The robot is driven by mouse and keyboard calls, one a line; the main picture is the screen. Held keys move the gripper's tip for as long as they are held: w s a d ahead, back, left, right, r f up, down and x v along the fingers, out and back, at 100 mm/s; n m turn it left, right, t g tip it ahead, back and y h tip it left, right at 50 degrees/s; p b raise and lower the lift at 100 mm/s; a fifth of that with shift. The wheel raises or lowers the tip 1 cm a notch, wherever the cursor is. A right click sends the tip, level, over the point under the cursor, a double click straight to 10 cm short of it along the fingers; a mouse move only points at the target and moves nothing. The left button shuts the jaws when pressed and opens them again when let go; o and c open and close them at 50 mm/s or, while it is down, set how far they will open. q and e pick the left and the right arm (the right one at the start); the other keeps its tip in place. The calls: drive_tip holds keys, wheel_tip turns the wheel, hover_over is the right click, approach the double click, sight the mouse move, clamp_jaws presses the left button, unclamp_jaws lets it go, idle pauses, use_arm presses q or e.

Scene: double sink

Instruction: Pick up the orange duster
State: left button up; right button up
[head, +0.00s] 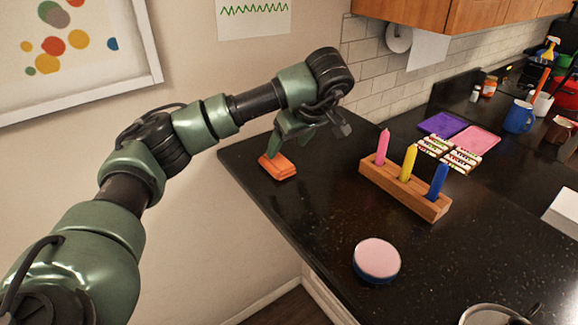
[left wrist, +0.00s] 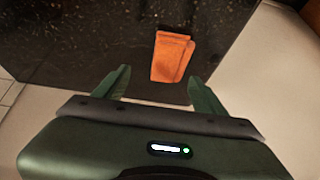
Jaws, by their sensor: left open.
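The orange duster (head: 278,168) lies on the black countertop near its left edge, close to the wall. It also shows in the left wrist view (left wrist: 171,57), ahead of the fingers and nearer the right one. My left gripper (head: 290,148) is above and close to the duster in the head view, pointing down. In the left wrist view its two fingers (left wrist: 158,88) are spread apart with nothing between them. Whether a fingertip touches the duster I cannot tell. My right gripper is in neither view.
A wooden block (head: 404,188) holds pink, yellow and blue markers to the right. A round pink-topped container (head: 377,259) stands near the front edge. Purple (head: 443,124) and pink trays (head: 474,140) and a blue mug (head: 519,117) are farther back. The counter between duster and block is clear.

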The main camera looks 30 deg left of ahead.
sight(278, 161)
use_arm(q)
drive_tip(key=shift+s+a+f, duration=0.15)
drive_tip(key=shift+s, duration=0.3)
drive_tip(key=shift+s+a+f, duration=0.1)
drive_tip(key=shift+s+a, duration=0.05)
drive_tip(key=shift+s, duration=0.3)
drive_tip(key=shift+a+f+p, duration=0.35)
drive_tip(key=shift+f+p, duration=0.1)
drive_tip(key=shift+f, duration=0.15)
drive_tip(key=f, duration=0.1)
drive_tip(key=w+a+f+p, duration=0.1)
drive_tip(key=shift+w+f, duration=0.3)
drive_tip(key=shift+f, duration=0.1)
drive_tip(key=shift+a+f, duration=0.3)
drive_tip(key=shift+f, duration=0.2)
drive_tip(key=shift+c, duration=1.2)
drive_tip(key=c, duration=1.2)
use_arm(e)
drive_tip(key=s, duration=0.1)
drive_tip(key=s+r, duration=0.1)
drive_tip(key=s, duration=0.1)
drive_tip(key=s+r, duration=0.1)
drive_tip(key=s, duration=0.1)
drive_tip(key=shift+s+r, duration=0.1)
use_arm(q)
drive_tip(key=shift+r, duration=0.1)
